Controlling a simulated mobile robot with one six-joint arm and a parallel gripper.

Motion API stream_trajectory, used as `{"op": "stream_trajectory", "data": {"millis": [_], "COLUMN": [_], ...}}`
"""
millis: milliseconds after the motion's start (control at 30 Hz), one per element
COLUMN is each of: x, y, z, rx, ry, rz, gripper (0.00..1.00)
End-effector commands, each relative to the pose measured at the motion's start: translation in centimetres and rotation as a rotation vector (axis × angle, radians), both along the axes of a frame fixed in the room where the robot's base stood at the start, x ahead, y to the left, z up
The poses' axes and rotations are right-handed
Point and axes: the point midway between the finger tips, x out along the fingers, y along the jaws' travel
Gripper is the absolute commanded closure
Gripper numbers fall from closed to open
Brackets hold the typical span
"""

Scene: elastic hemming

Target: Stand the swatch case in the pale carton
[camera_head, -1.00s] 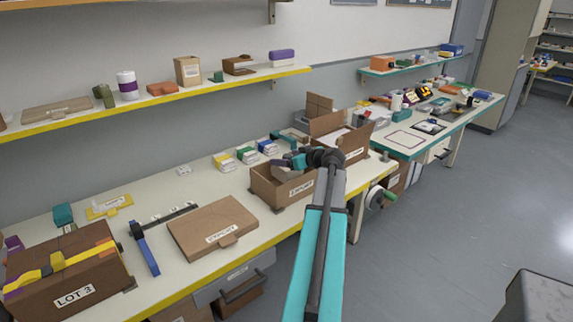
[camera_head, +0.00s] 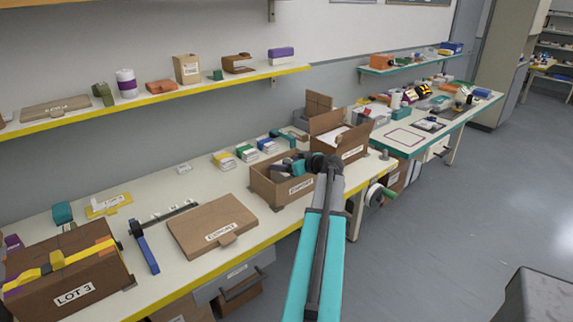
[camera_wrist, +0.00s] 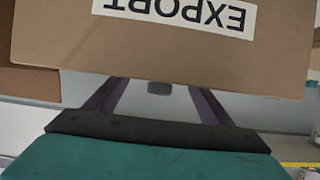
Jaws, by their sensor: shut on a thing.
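The open tan carton (camera_head: 283,192) stands on the near bench, with a white label on its front wall. In the wrist view its front wall (camera_wrist: 180,60) fills the top, with EXPORT upside down. My gripper (camera_head: 289,167) reaches over the rim into the carton. It is shut on a grey thing, seemingly the swatch case (camera_wrist: 160,88), which shows between the fingers at the rim. The fingertips and most of the case are hidden behind the wall. I cannot tell whether the case touches the carton floor.
A second open carton (camera_head: 352,151) with raised flaps stands close behind to the right. A flat closed box (camera_head: 205,222) lies to the left. Small coloured stacks (camera_head: 246,154) stand behind. A LOT 3 carton (camera_head: 95,281) is at the far left.

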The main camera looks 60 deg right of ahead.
Motion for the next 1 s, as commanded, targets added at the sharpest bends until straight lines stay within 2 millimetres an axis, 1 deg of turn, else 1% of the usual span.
{"op": "stream_trajectory", "data": {"millis": [767,800,900,1000], "x": [0.09,0.08,0.09,0.11], "y": [0.07,0.07,0.07,0.08], "z": [-0.71,-0.75,-0.75,-0.76], "rx": [-0.001,-0.001,-0.001,0.0], "ry": [-0.001,0.0,0.0,0.0], "rz": [0.001,0.001,0.001,0.002], "gripper": [0.59,0.21,0.06,0.06]}}
